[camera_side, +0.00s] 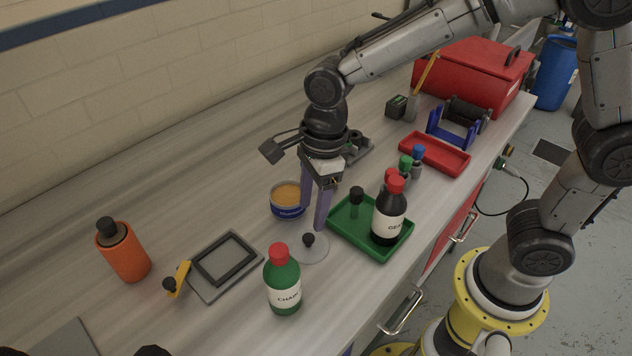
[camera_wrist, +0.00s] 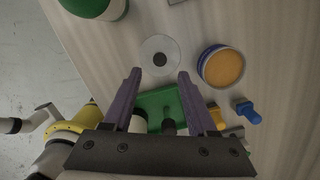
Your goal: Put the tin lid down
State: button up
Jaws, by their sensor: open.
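The tin lid (camera_side: 318,254), a light grey disc with a dark knob, lies flat on the bench with its knob up. It also shows whole in the wrist view (camera_wrist: 148,47). The open tin (camera_side: 287,211), blue and white with orange contents, stands apart from the lid, behind it in the side view. It is to the right of the lid in the wrist view (camera_wrist: 221,66). My gripper (camera_side: 313,217) points down close to the lid, its purple fingers apart and nothing between the tips. The fingertips (camera_wrist: 158,74) appear just short of the knob in the wrist view.
A green tray (camera_side: 341,238) with a dark, red-capped bottle (camera_side: 388,218) is right of my gripper. A green bottle (camera_side: 283,287) stands in front of the lid. A grey framed plate (camera_side: 246,277) lies left. A red tray (camera_side: 434,163) is farther right.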

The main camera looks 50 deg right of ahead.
jog(key=s+d+r+n+t, duration=0.2)
jog(key=s+d+r+n, duration=0.4)
jog(key=d+r+n, duration=0.35)
jog(key=s+d+n+t+h, duration=0.1)
jog(key=s+d+n+t, duration=0.2)
jog(key=s+d+n, duration=0.3)
jog(key=shift+s+d+r+n, duration=0.25)
jog(key=shift+s+n, duration=1.4)
jog(key=shift+n, duration=1.9)
jog(key=shift+f, duration=0.1)
